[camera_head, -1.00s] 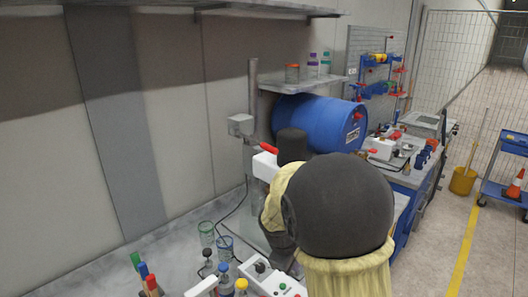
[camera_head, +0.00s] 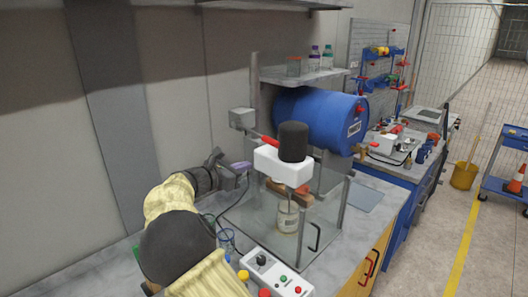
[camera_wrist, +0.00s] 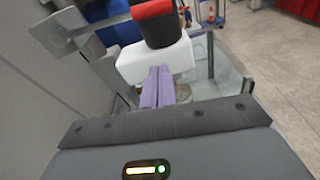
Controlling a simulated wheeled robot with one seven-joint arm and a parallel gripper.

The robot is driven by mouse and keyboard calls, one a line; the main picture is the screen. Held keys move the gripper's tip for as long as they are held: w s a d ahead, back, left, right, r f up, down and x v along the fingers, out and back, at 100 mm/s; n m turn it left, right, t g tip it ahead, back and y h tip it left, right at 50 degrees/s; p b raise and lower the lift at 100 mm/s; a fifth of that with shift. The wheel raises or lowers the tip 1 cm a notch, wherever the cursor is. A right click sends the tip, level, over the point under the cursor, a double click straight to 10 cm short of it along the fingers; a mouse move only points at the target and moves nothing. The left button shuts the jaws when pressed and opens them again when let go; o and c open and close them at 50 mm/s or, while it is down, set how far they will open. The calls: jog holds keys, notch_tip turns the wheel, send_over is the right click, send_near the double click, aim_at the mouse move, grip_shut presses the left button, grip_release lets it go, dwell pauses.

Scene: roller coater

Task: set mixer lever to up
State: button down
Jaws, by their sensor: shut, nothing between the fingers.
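The mixer has a white head (camera_head: 283,166) with a black cylinder (camera_head: 293,141) on top. My gripper (camera_head: 245,167) is shut and empty, left of the white head and a little below the lever. In the wrist view, the purple fingers of my gripper (camera_wrist: 160,72) are together and overlap the white head (camera_wrist: 155,60). A red part (camera_wrist: 151,9) shows by the black cylinder there. I cannot tell whether the fingers touch the head.
A glass jar (camera_head: 287,217) stands under the head inside a clear guard. A control box (camera_head: 275,275) with buttons is in front. A grey box (camera_head: 242,118) is on the post behind. A blue barrel (camera_head: 320,120) lies behind the mixer.

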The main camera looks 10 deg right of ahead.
jog(key=shift+d, duration=0.1)
jog(key=w+d+r+p, duration=0.2)
jog(key=w+d+p, duration=0.3)
jog(key=d+p, duration=0.1)
jog(key=shift+d+r, duration=0.2)
jog(key=shift+d, duration=0.5)
jog(key=shift+r, duration=0.15)
